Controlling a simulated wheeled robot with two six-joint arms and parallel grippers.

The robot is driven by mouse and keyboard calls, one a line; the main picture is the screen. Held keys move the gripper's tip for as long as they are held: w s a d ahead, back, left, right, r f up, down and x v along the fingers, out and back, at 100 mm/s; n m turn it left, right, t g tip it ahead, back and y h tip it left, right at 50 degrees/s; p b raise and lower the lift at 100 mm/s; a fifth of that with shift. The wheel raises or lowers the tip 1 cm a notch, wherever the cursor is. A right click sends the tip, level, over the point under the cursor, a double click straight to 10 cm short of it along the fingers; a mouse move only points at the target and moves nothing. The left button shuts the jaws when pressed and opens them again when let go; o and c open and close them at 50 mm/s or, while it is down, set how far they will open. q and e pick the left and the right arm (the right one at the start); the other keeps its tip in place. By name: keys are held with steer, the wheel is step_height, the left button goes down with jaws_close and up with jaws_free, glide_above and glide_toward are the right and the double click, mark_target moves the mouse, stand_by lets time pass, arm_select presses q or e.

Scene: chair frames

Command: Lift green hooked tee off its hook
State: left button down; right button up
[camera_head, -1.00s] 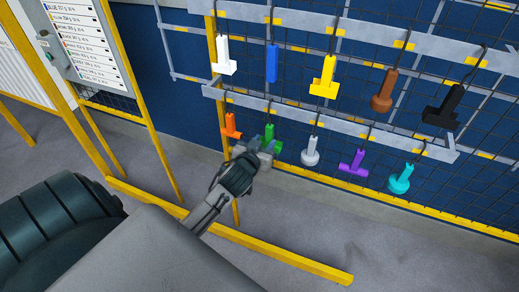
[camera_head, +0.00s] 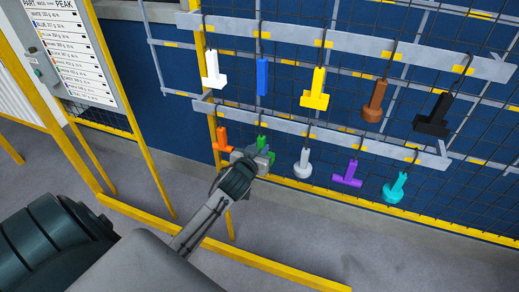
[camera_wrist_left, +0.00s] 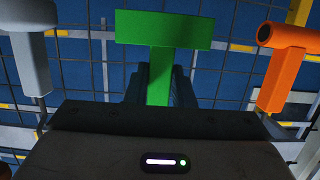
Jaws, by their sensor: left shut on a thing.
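The green tee (camera_head: 262,143) hangs at the lower rail in the head view, partly hidden behind my left gripper (camera_head: 256,158). In the left wrist view the green tee (camera_wrist_left: 162,32) shows its wide crossbar, with its stem running down between my left gripper's fingers (camera_wrist_left: 160,88). My left gripper is shut on the tee. Its hook is too small and covered to tell whether it still rests on the rail. My right gripper is not in view.
An orange part (camera_head: 222,140) hangs close left of the green tee, and a light grey part (camera_head: 303,162) close right. Purple (camera_head: 348,175) and teal (camera_head: 396,188) parts hang further right. Several parts hang on the upper rail, including a white one (camera_head: 213,70). A yellow post stands nearby.

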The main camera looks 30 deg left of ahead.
arm_select(q)
steer(key=shift+r, duration=0.35)
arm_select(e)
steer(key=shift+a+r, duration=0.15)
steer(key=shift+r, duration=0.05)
arm_select(q)
steer(key=shift+r+p, duration=0.2)
steer(key=shift+p, duration=0.15)
steer(key=shift+r, duration=0.1)
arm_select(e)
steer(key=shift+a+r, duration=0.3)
arm_select(q)
steer(key=shift+r+p, duration=0.35)
steer(key=shift+p, duration=0.05)
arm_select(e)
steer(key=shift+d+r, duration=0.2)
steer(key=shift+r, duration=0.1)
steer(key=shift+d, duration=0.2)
arm_select(q)
steer(key=shift+s, duration=0.1)
